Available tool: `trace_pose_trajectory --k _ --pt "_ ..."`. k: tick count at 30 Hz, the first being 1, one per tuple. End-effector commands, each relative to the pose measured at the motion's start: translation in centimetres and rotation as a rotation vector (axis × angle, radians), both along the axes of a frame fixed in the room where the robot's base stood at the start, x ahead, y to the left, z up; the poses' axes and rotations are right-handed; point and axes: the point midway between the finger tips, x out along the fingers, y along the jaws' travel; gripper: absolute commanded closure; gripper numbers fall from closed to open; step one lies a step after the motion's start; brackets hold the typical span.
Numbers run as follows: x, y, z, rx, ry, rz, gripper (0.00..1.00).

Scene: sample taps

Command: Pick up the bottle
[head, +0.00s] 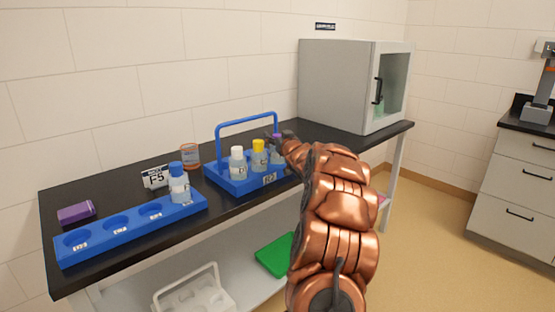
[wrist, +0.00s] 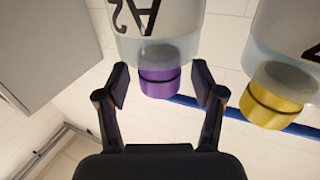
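A clear bottle with a purple cap (head: 276,156) stands in a blue handled carrier (head: 222,182) on the black bench. In the wrist view, which is upside down, its purple cap (wrist: 160,83) lies between the two fingers of my gripper (wrist: 160,92). The fingers are open, with a gap on each side of the cap. In the head view my gripper (head: 281,138) is at the top of this bottle and partly hides it. A yellow-capped bottle (head: 258,158) and a white-capped bottle (head: 237,165) stand in the same carrier.
The carrier's blue handle (head: 246,120) arches behind the bottles. A blue rack (head: 130,228) at left holds a blue-capped bottle (head: 179,185). A label stand (head: 155,178), an orange jar (head: 190,155) and a purple block (head: 76,212) stand nearby. A grey cabinet (head: 335,85) is at right.

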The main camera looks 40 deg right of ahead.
Motion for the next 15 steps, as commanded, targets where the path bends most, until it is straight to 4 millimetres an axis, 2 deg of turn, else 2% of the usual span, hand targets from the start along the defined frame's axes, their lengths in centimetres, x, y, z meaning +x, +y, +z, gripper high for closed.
trace_pose_trajectory --k 2,15 --pt "-0.01 -0.01 -0.01 0.000 0.000 0.000 0.41" --pt "-0.02 -0.02 -0.04 0.000 0.001 0.000 0.87"
